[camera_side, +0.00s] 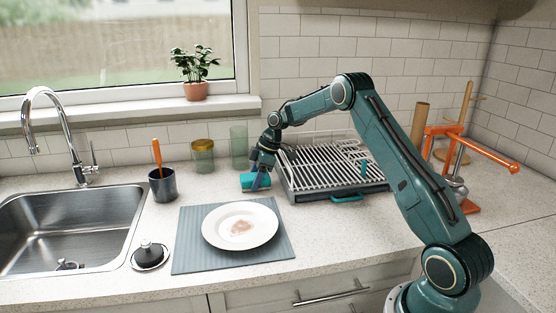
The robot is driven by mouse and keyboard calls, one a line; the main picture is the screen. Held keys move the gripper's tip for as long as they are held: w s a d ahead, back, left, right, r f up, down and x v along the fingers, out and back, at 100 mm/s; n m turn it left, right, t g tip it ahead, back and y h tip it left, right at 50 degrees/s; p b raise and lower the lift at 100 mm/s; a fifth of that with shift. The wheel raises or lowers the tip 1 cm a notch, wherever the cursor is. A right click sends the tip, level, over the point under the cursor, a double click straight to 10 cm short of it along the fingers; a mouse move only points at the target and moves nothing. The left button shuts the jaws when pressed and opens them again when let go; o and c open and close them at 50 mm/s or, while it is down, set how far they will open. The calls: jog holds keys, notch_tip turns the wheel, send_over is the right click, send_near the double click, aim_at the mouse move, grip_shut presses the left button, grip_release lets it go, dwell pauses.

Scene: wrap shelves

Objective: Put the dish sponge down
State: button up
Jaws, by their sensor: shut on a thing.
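The dish sponge (249,182) is a small teal block at the middle of the picture, behind the white plate. My gripper (259,178) points down and is shut on the sponge, partly covering its right side. The sponge is at or just above the counter (188,222), left of the dish rack; I cannot tell whether it touches the counter.
A plate (212,231) with a brownish smear lies on a grey-blue mat (190,257) in front. The dish rack (340,170) stands to the right. Glass jars (203,158) and a dark cup (162,187) with an orange-handled tool stand left. The sink (65,230) is far left.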

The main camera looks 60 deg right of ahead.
jog(key=shift+f, duration=0.1)
jog(key=o, duration=0.9)
jog(key=v, duration=1.2)
